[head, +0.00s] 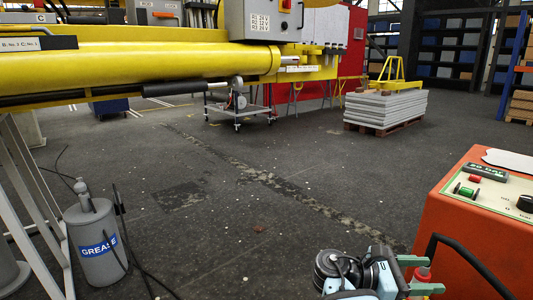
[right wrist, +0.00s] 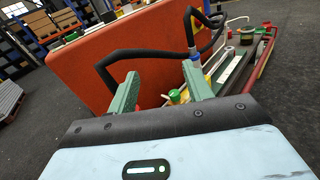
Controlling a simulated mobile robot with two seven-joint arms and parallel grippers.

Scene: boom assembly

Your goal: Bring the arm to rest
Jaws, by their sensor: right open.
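My right gripper (head: 421,274) is at the bottom right of the head view, beside the orange cabinet (head: 450,225). Its green fingers are apart, and a small red part shows between them in that view; I cannot tell whether they touch it. In the right wrist view, the open fingers (right wrist: 160,86) point toward the orange cabinet (right wrist: 90,65), and a black hose (right wrist: 150,53) arches behind them. I see nothing clamped between the fingers. My left gripper is not in view.
A yellow boom (head: 150,65) crosses the upper left. A grey grease canister (head: 95,245) stands at the lower left with a black hose. Stacked grey slabs (head: 385,108) lie on a pallet. A wheeled cart (head: 238,110) stands under the boom. The middle floor is clear.

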